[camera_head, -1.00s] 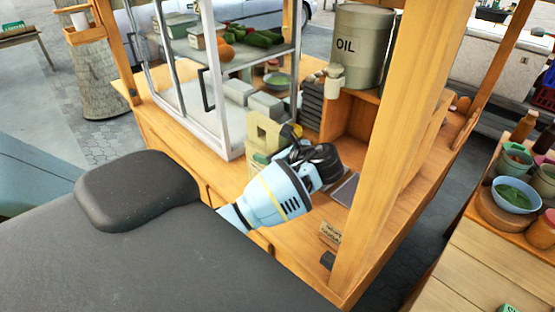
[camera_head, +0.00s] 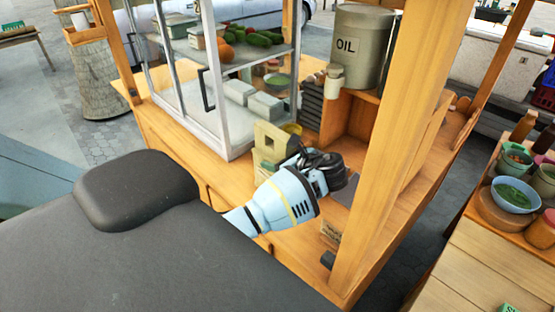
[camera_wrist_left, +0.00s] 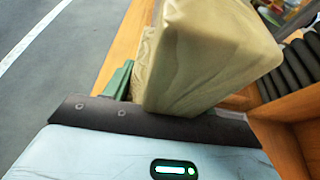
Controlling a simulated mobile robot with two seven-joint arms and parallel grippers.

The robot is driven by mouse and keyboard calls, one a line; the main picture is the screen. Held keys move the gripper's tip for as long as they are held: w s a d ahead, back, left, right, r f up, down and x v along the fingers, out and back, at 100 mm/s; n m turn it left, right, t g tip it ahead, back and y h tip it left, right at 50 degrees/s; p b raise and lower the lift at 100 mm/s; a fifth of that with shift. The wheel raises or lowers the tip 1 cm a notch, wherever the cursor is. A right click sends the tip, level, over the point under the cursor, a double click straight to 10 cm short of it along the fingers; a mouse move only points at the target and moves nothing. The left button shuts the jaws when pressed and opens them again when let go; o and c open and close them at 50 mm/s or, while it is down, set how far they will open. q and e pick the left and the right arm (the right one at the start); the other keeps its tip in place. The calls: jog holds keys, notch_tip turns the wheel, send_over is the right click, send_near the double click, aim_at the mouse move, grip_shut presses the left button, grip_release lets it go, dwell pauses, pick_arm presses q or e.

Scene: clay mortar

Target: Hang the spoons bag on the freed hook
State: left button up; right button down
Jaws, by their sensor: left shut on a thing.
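A beige, boxy bag (camera_head: 271,140) with a square opening near its top stands at my left gripper (camera_head: 330,170) in the head view; I take it for the spoons bag. In the left wrist view the beige bag (camera_wrist_left: 205,60) rises right beyond the dark edge of my left gripper, upright and slightly tilted. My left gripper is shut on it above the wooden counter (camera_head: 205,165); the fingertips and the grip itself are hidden. I cannot make out a hook in either view. My right gripper is not in view.
A glass display case (camera_head: 222,90) stands left of the bag. A wooden post (camera_head: 398,130) rises close to the right of my left gripper. Behind are an OIL canister (camera_head: 357,50) and dark stacked trays (camera_head: 311,104). A small sign (camera_head: 331,232) sits on the counter's front.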

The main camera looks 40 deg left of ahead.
pick_arm(q)
jog(key=o, duration=1.5)
jog(key=shift+f, duration=0.1)
jog(key=v, duration=0.5)
jog(key=s+v, duration=0.1)
jog(key=v, duration=0.1)
jog(key=shift+d, duration=0.4)
